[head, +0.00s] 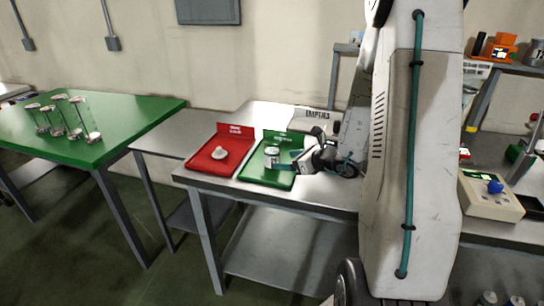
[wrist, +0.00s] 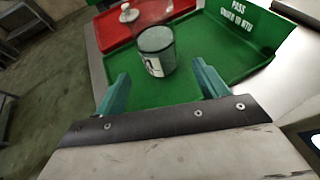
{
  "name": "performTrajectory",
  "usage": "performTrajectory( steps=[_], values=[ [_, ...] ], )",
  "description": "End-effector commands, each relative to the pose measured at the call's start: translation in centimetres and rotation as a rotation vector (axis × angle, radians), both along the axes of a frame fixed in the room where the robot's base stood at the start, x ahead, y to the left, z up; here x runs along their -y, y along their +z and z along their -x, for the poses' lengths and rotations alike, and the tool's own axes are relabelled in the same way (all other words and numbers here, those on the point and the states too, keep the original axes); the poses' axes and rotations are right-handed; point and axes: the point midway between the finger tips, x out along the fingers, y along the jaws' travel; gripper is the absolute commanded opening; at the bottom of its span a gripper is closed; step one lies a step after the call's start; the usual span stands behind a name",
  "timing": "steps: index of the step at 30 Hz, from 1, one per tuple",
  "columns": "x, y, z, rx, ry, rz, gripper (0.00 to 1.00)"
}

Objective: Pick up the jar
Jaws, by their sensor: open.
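The jar (wrist: 156,52) is a clear glass cylinder with a pale label, standing upright on the green tray (wrist: 235,62). In the head view the jar (head: 271,156) stands on the same green tray (head: 283,180). My gripper (wrist: 162,88) is open, with its two green fingers on the near side of the jar. The jar lies ahead of the fingertips, roughly midway between them, and looks apart from both. In the head view my gripper (head: 289,166) is just right of the jar, at about its height.
A red tray (head: 205,168) with a small white object (head: 220,153) lies left of the green tray. Both trays have upright back panels. A green table (head: 110,125) with several glass pieces stands at left. A beige device (head: 490,197) is at right.

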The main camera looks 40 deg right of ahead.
Motion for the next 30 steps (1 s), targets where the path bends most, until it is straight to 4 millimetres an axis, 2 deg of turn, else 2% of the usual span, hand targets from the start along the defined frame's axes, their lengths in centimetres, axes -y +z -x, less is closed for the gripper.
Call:
performTrajectory(
  steps=[10,18,25,30],
  values=[
    [-1.0,-1.1,-3.2,0.001,0.002,-0.001,0.73],
    [-2.1,-2.4,-6.5,0.0,0.002,-0.001,0.73],
    [-2.0,-2.4,-6.7,0.001,0.0,0.0,0.73],
    [-2.0,-2.4,-6.7,0.001,0.0,0.0,0.25]
  ],
)
